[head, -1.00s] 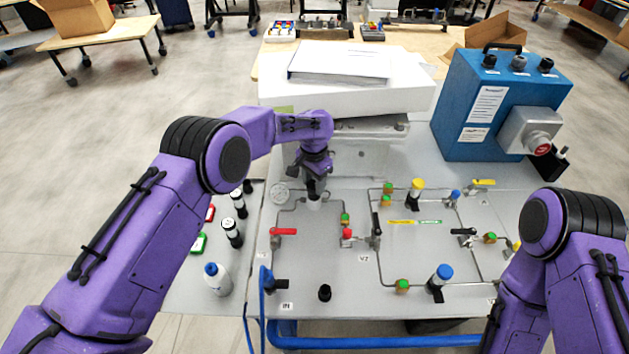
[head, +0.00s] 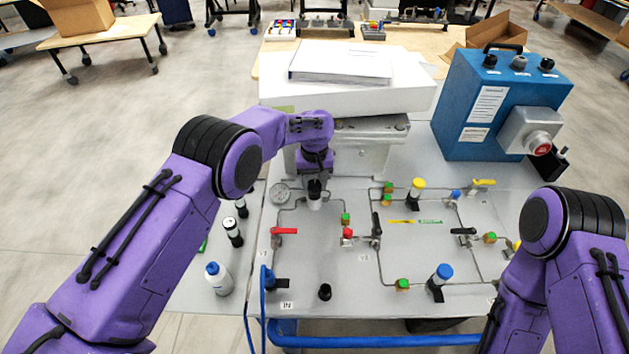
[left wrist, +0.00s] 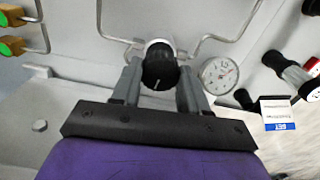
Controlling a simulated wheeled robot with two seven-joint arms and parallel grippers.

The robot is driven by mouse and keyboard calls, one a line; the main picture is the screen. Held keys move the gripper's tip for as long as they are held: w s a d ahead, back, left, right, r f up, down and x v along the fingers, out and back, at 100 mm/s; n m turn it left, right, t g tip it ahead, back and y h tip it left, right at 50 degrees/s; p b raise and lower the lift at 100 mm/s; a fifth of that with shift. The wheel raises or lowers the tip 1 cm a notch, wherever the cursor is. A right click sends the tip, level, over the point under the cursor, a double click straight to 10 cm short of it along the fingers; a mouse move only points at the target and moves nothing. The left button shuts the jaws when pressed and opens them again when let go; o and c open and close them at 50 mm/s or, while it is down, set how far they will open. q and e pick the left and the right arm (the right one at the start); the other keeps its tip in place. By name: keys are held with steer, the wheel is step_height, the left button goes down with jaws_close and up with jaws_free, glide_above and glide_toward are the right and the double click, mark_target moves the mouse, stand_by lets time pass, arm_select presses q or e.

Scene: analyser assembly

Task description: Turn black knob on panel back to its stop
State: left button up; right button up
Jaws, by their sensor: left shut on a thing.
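The black knob (head: 314,186) sits on a silver fitting at the upper left of the grey panel (head: 330,245). My left gripper (head: 315,180) reaches it from behind, its fingers barely showing in the head view. In the left wrist view the knob (left wrist: 159,68) has a white pointer line and lies between the two grey fingers of my left gripper (left wrist: 158,82). The gripper is shut on the knob. My right arm stands at the right edge of the head view, and its gripper is out of sight.
A round gauge (head: 280,193) is close beside the knob, with thin tubing around it. A red-handled valve (head: 284,231) lies nearer on the panel. A white case (head: 345,95) stands behind my left wrist. A blue box (head: 500,105) is at the back right.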

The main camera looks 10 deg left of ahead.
mark_target(314, 184)
arm_select(q)
steer(key=shift+s+f+n, duration=0.25)
steer(key=shift+f+n, duration=0.1)
steer(key=shift+n, duration=0.25)
steer(key=o, duration=1.1)
steer(key=shift+r, duration=0.1)
steer(key=shift+c, duration=0.2)
steer(key=shift+w, duration=0.1)
steer(key=shift+r, duration=0.1)
steer(key=shift+w+r, duration=0.1)
steer(key=shift+r, duration=0.05)
step_height(314, 184, up, 10)
steer(key=b, duration=0.2)
